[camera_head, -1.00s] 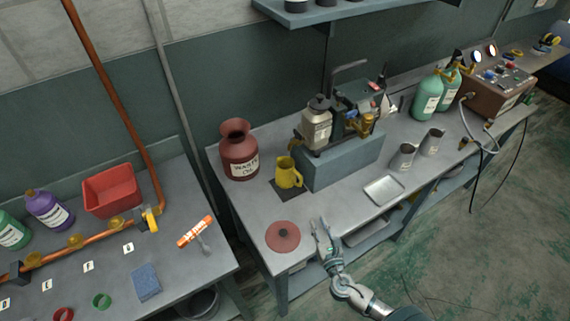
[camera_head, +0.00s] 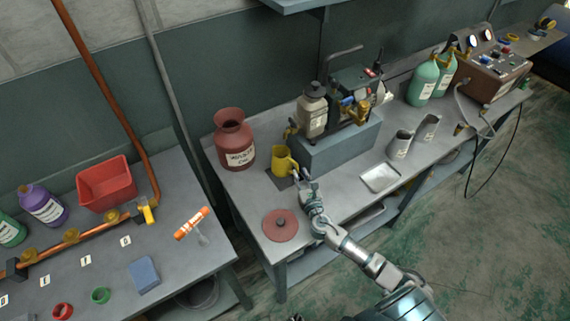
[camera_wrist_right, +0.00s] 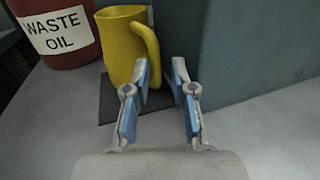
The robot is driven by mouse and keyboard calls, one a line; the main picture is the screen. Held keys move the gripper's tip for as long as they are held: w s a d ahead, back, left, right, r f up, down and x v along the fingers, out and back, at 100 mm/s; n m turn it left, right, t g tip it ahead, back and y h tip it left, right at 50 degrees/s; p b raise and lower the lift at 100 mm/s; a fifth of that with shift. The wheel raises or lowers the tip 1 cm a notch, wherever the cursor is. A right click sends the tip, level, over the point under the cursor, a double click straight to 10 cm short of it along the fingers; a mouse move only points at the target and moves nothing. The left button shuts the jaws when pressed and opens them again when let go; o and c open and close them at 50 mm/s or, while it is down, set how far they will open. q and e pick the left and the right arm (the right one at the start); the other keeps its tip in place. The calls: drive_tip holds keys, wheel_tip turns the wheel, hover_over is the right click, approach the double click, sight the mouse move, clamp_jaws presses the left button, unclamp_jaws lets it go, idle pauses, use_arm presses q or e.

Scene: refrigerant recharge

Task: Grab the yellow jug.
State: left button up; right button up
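The yellow jug (camera_head: 281,161) stands upright on a dark mat (camera_head: 277,182) on the workbench, beside the blue-grey block. In the right wrist view the jug (camera_wrist_right: 120,45) is just ahead, its handle facing my gripper. My right gripper (camera_head: 300,174) is open at the handle side of the jug. In the wrist view its fingers (camera_wrist_right: 160,75) are apart; the left fingertip overlaps the lower end of the handle, and I cannot tell whether they touch. Nothing is held.
A red waste oil jar (camera_head: 234,145) stands left of the jug. The blue-grey block (camera_head: 335,150) with a machine on it is close on the right. A red lid (camera_head: 280,226) lies in front, and a metal tray (camera_head: 380,178) lies to the right.

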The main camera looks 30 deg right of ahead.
sight(297, 169)
drive_tip(key=x, duration=0.3)
drive_tip(key=shift+w+a, duration=0.25)
drive_tip(key=shift+a, duration=0.1)
drive_tip(key=shift+d+r, duration=0.1)
clamp_jaws()
drive_tip(key=shift+d, duration=0.1)
drive_tip(key=shift+r, duration=0.1)
